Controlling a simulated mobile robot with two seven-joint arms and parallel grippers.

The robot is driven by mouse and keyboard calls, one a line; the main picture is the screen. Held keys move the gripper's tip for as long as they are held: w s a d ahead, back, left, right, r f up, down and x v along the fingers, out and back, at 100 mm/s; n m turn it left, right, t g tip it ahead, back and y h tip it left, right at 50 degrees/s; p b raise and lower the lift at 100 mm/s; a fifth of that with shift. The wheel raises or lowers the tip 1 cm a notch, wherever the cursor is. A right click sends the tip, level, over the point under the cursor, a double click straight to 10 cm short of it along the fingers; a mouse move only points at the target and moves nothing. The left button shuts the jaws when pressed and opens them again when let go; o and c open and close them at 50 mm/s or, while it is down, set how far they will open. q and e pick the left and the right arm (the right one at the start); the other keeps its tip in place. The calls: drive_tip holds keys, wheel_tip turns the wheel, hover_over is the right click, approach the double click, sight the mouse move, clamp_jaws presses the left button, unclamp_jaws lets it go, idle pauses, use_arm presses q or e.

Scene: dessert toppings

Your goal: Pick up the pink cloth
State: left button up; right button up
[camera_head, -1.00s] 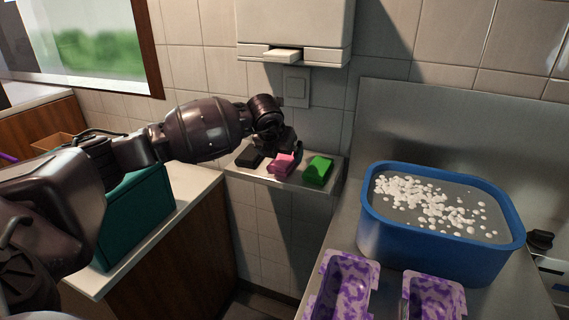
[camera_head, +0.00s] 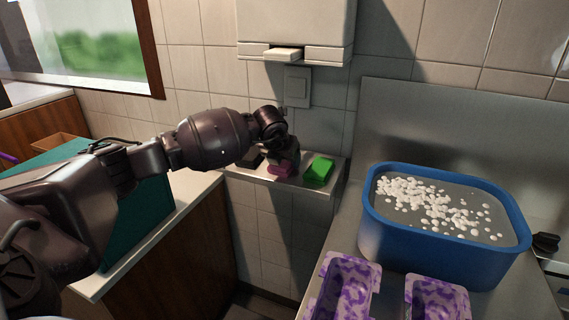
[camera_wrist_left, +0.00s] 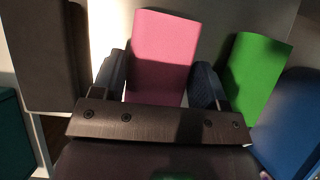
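The pink cloth (camera_head: 279,171) is a small folded block on the narrow metal shelf (camera_head: 322,191), between a dark block and the green one. My left gripper (camera_head: 283,160) is over it and hides most of it in the head view. In the left wrist view the pink cloth (camera_wrist_left: 163,55) lies between the two fingers of the left gripper (camera_wrist_left: 163,82), which are spread on either side of it. The fingers look apart from the cloth, with a narrow gap at each side. My right gripper is in neither view.
A green folded cloth (camera_head: 319,171) lies just right of the pink one, and a dark block (camera_wrist_left: 38,55) lies left. A blue tub (camera_head: 440,243) with white bits and purple-patterned moulds (camera_head: 343,287) stand right. A dispenser (camera_head: 294,30) hangs above the shelf.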

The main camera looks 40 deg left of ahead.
use_arm(q)
drive_tip(key=shift+c, duration=0.7)
drive_tip(key=shift+s+r, duration=0.15)
drive_tip(key=shift+r, duration=0.2)
drive_tip(key=r, duration=0.4)
drive_tip(key=r+p, duration=0.1)
drive_tip(key=r, duration=0.1)
drive_tip(key=shift+s+d+r, duration=0.15)
drive_tip(key=shift+s+r, duration=0.1)
drive_tip(key=shift+s, duration=0.15)
drive_tip(key=s+d, duration=0.1)
drive_tip(key=s, duration=0.5)
drive_tip(key=s+d+p, duration=0.1)
drive_tip(key=s+d, duration=0.1)
drive_tip(key=s, duration=0.4)
drive_tip(key=s+d, duration=0.1)
drive_tip(key=s, duration=0.5)
drive_tip(key=shift+s+d+f+p, duration=0.1)
drive_tip(key=shift+s+d+p, duration=0.1)
drive_tip(key=shift+p, duration=0.1)
